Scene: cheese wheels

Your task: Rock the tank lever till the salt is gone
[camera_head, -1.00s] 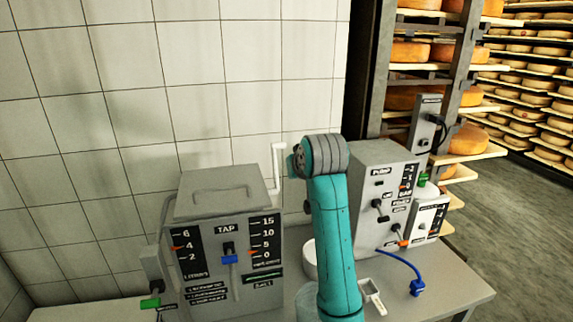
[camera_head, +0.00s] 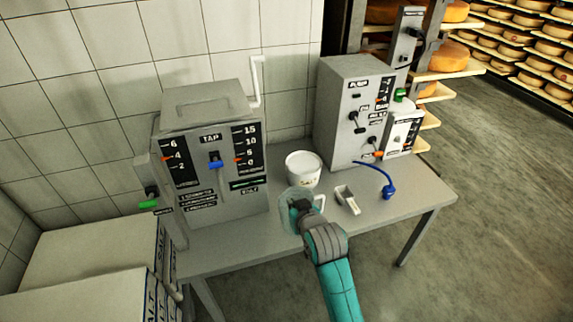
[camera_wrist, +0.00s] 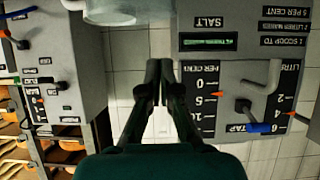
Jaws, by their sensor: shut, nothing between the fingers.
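The grey tank (camera_head: 240,205) stands on the left of the table, with a blue-tipped TAP lever (camera_head: 215,162) on its front. A green-tipped lever (camera_head: 148,204) sticks out at its left side. A SALT display (camera_wrist: 208,41) glows green in the wrist view; its reading is too small to make out. The orange marker (camera_head: 237,160) on the per cent scale sits near 5. My gripper (camera_wrist: 162,68) is shut and empty, in front of the tank and apart from both levers. In the head view my wrist hides its fingers.
A clear jug (camera_head: 291,195) stands by my gripper, partly hidden. A white tub (camera_head: 303,170), a scoop (camera_head: 347,200) and a blue-ended cable (camera_head: 388,190) lie to the right. The pump box (camera_head: 335,115) stands behind. Salt boxes (camera_head: 90,245) are at lower left.

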